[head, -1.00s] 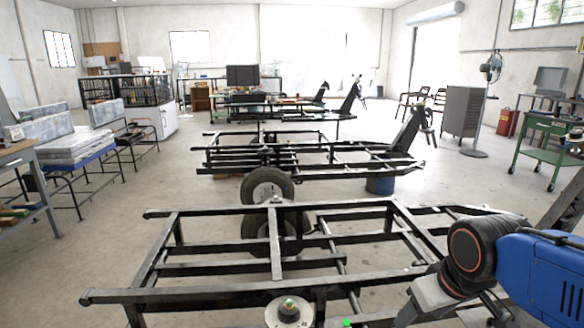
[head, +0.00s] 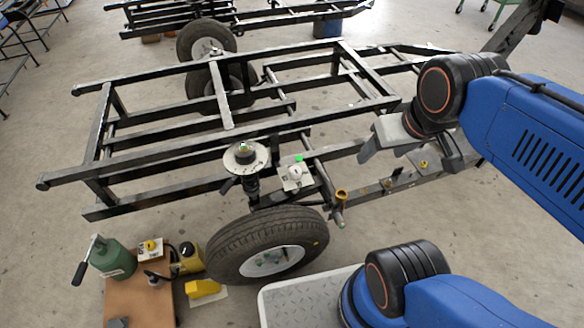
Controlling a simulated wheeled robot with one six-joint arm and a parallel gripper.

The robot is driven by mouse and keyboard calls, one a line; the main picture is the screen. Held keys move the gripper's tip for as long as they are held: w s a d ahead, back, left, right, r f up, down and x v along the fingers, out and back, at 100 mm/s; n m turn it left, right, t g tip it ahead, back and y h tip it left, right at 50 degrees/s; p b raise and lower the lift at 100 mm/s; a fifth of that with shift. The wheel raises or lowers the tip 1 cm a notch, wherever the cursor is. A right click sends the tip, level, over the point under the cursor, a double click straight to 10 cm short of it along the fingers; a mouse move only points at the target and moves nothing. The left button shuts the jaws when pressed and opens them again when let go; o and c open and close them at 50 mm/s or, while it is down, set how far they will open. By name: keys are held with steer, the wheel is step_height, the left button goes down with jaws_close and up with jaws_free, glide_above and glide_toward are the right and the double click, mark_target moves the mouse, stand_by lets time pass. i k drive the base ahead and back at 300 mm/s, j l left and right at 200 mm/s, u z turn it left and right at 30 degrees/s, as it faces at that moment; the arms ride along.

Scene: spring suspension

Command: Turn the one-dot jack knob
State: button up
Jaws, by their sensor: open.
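A green jack (head: 112,259) with a dark handle stands on a brown board at the lower left. Beside it is a white plate with a yellow knob (head: 150,246). A yellow jack body (head: 189,260) with a small knob on top stands to its right. The dot marks are too small to read, so I cannot tell which knob has one dot. My gripper (head: 408,160) is open and empty at the right of the frame, over the far right part of the black chassis and well away from the jacks.
The black chassis frame (head: 160,155) fills the middle. A wheel (head: 225,238) and a strut with a round top plate (head: 262,158) stand at its near side. A yellow wedge (head: 203,289) lies by the brown board (head: 135,302). Floor left of the board is clear.

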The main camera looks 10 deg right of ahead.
mark_target(186, 249)
steer(key=k+j+z, duration=0.1)
steer(key=j, duration=0.3)
steer(key=k+j+z, duration=0.1)
steer(key=j, duration=0.3)
steer(key=k+j+z, duration=0.1)
steer(key=k+j, duration=0.15)
steer(key=j, duration=0.15)
steer(key=k+j+z, duration=0.1)
steer(key=j, duration=0.25)
steer(key=k+j+z, duration=0.1)
steer(key=k+j, duration=0.15)
steer(key=j+z, duration=0.1)
steer(key=j, duration=0.3)
steer(key=k+j+z, duration=0.15)
steer(key=j, duration=0.3)
steer(key=k+j+z, duration=0.1)
steer(key=j, duration=0.3)
steer(key=k+j+z, duration=0.1)
steer(key=j, duration=0.25)
steer(key=k+j+z, duration=0.15)
steer(key=j, duration=0.25)
steer(key=k+j+z, duration=0.1)
steer(key=j, duration=0.25)
steer(key=k+j, duration=0.1)
steer(key=j, duration=0.2)
steer(key=j+z, duration=0.1)
steer(key=j, duration=0.2)
steer(key=k, duration=0.05)
